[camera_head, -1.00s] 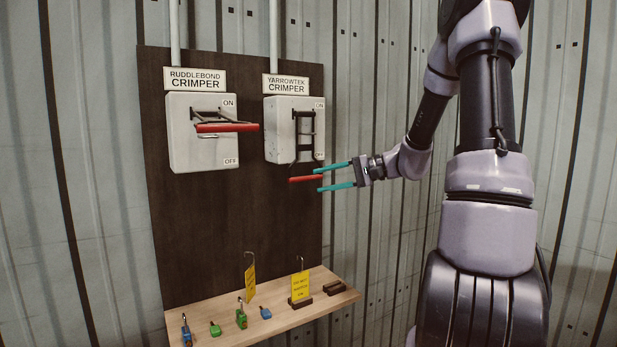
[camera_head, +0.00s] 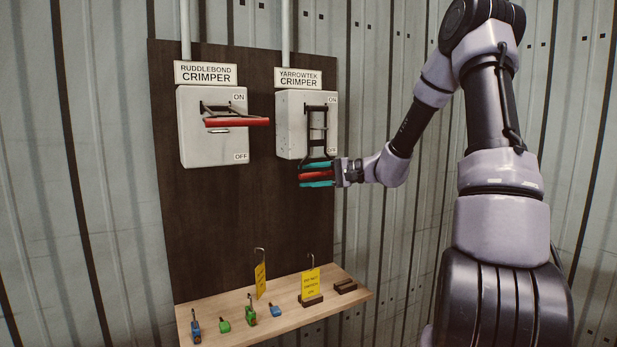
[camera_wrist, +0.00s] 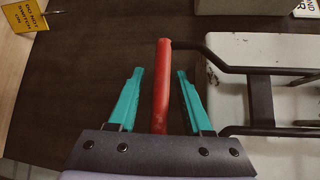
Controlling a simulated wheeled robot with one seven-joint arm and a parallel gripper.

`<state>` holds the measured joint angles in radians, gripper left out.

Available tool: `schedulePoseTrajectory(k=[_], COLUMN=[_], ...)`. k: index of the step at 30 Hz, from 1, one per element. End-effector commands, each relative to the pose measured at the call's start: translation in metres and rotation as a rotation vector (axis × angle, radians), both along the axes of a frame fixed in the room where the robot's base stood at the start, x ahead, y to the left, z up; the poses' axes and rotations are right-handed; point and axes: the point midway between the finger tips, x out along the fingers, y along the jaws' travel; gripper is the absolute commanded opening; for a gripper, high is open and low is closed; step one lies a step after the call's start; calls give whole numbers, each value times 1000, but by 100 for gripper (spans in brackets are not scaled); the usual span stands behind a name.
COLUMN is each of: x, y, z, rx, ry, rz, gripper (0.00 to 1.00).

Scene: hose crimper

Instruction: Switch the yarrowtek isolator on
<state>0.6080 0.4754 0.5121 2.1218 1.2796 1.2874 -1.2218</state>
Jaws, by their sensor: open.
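The Yarrowtek isolator (camera_head: 291,125) is a pale box on the dark board, under the label YARROWTEK CRIMPER. Its black lever frame hangs down, with the red handle (camera_head: 312,175) low by the OFF end. My gripper (camera_head: 317,175) is open, with one teal finger above the red handle and one below it. In the wrist view the red handle (camera_wrist: 162,85) lies between the two teal fingers, with a gap on each side. The handle's near end reaches back to the gripper's palm.
The Ruddlebond isolator (camera_head: 205,145) is to the left, its red handle (camera_head: 240,121) sticking out. A wooden shelf (camera_head: 285,318) below holds padlocks, yellow tags (camera_head: 310,284) and small dark blocks (camera_head: 345,286). The board between boxes and shelf is clear.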

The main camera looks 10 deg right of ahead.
Motion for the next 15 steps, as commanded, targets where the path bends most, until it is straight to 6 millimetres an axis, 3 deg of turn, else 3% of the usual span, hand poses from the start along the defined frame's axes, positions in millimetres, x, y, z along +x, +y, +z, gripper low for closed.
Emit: schedulePoseTrajectory(k=[7, 8, 10, 12, 15], x=[1, 1, 1, 0, 0], y=[1, 1, 1, 1, 1], z=[0, 0, 0, 0, 0], rx=[0, 0, 0, 0, 0], ry=[0, 0, 0, 0, -1], rz=[0, 0, 0, 0, 0], gripper=[50, 46, 19, 0, 0])
